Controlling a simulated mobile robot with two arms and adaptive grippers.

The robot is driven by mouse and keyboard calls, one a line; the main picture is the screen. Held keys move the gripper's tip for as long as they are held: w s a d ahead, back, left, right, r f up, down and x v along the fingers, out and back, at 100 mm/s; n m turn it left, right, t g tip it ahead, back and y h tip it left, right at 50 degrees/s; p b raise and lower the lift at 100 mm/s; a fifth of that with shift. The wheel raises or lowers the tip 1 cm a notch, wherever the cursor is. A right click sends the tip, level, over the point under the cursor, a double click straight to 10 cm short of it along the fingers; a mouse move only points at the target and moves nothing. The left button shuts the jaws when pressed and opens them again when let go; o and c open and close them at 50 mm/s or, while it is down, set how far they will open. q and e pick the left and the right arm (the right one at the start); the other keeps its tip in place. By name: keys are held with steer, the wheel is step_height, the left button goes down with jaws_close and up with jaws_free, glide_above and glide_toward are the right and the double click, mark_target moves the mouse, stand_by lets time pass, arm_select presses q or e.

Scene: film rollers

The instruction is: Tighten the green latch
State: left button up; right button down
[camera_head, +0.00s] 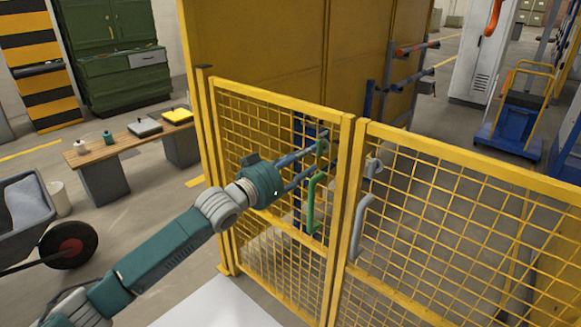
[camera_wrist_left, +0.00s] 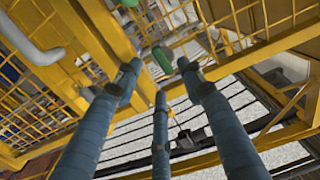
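The green latch (camera_head: 322,144) sits high on the right edge of the left yellow mesh gate (camera_head: 281,103), above a long green handle (camera_head: 312,205). My left gripper (camera_head: 307,164) points at the latch, with its long blue fingers spread beside it. In the left wrist view, a green piece (camera_wrist_left: 162,59), apparently the latch, shows just beyond and between the spread fingertips (camera_wrist_left: 160,74). Nothing is held, and I cannot tell whether a finger touches the latch. My right gripper is in neither view.
The right mesh gate (camera_head: 455,152) carries a grey handle (camera_head: 361,228) and grey latch (camera_head: 374,168) close to the green ones. A yellow post (camera_head: 343,225) stands between. A wheelbarrow (camera_head: 40,222) and wooden bench (camera_head: 125,145) are at left. A blue cart (camera_head: 508,138) stands at back right.

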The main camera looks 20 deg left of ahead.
arm_select(q)
steer(key=v, duration=0.6)
stand_by(0.3)
